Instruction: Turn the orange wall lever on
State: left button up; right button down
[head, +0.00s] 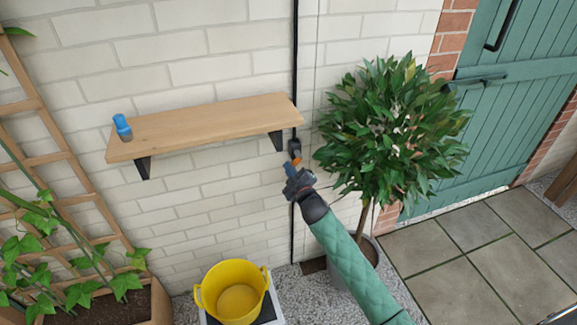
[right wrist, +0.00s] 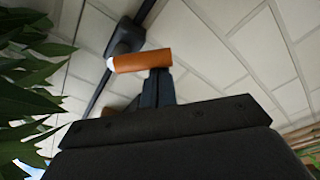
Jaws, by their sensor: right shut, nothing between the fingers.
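The orange lever (head: 296,160) sits on a dark box on the wall, on a black vertical conduit just right of the shelf's end. In the right wrist view the orange lever (right wrist: 142,61) lies nearly level, with a pale tip at its left end, beside the dark box (right wrist: 126,36). My right gripper (head: 291,167) is shut and empty, its fingertips at the lever. In the right wrist view the shut fingers (right wrist: 158,80) reach up to the lever's lower edge; I cannot tell whether they touch it. My left gripper is not in view.
A wooden shelf (head: 200,124) with a blue-topped bottle (head: 122,127) is left of the lever. A leafy potted tree (head: 392,130) stands close on the right. A yellow tub (head: 236,292) is below. A trellis (head: 60,160) stands far left, a green door (head: 525,80) right.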

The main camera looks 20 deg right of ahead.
pick_arm(q)
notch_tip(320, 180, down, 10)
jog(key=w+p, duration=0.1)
jog(key=p, duration=0.1)
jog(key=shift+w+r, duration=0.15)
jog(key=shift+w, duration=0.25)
pick_arm(e)
jog(key=d+f+n, duration=0.1)
jog(key=n, duration=0.5)
jog(key=d+f+n+g, duration=0.1)
jog(key=n, duration=0.1)
jog(key=shift+d+f+n+y, duration=0.3)
jog(key=shift+n, duration=0.1)
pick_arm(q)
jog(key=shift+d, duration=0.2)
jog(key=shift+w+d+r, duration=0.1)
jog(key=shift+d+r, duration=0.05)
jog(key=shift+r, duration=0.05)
